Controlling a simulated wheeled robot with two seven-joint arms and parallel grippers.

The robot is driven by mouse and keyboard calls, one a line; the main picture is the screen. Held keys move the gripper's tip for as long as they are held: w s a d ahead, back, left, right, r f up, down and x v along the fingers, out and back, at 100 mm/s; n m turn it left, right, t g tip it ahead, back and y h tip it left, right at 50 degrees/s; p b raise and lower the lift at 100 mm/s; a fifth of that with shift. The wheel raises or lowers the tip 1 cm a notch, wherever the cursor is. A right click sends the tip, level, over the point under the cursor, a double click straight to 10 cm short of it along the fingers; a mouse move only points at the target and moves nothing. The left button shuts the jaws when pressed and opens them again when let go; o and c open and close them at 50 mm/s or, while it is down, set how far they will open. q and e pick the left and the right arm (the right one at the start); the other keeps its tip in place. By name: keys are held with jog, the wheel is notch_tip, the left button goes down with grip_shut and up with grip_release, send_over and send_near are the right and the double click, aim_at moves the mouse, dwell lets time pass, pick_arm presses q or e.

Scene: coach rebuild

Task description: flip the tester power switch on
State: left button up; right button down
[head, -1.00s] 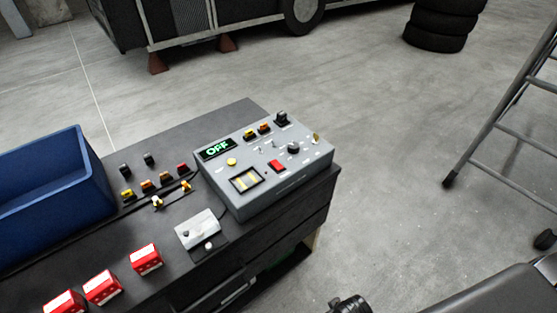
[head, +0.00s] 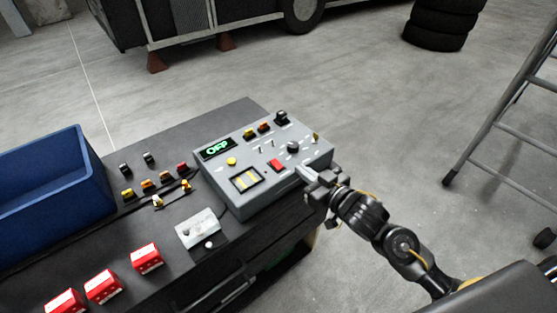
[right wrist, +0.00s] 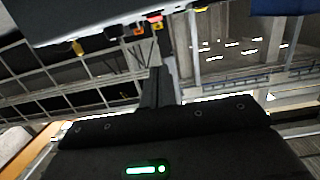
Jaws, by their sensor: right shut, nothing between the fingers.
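The grey tester (head: 236,211) sits at the right end of the dark bench. Its green display (head: 216,148) appears to read OFF, slightly blurred. On its sloped top are a red rocker switch (head: 277,166), small metal toggles (head: 260,150), a black knob (head: 293,148) and a yellow button (head: 231,161). The labels are too small to read, so I cannot tell which is the power switch. My right gripper (head: 307,173) is shut and empty at the tester's front right edge, right of the red rocker; I cannot tell whether it touches. My left gripper is out of view.
A blue bin (head: 95,165) stands left on the bench. A ladder (head: 487,120) and stacked tyres (head: 440,25) stand on the floor.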

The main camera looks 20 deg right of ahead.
jog(key=shift+w+a+r, duration=0.1)
jog(key=shift+w+r, duration=0.1)
jog(key=shift+r, duration=0.2)
jog(key=p, duration=0.3)
send_over(278, 165)
jog(key=shift+s+d+f, duration=0.2)
jog(key=shift+s+f, duration=0.15)
jog(key=shift+s, duration=0.1)
jog(key=f, duration=0.3)
jog(key=shift+w+a+f, duration=0.1)
jog(key=shift+w+a, duration=0.05)
jog(key=shift+w, duration=0.2)
jog(key=shift+f, duration=0.6)
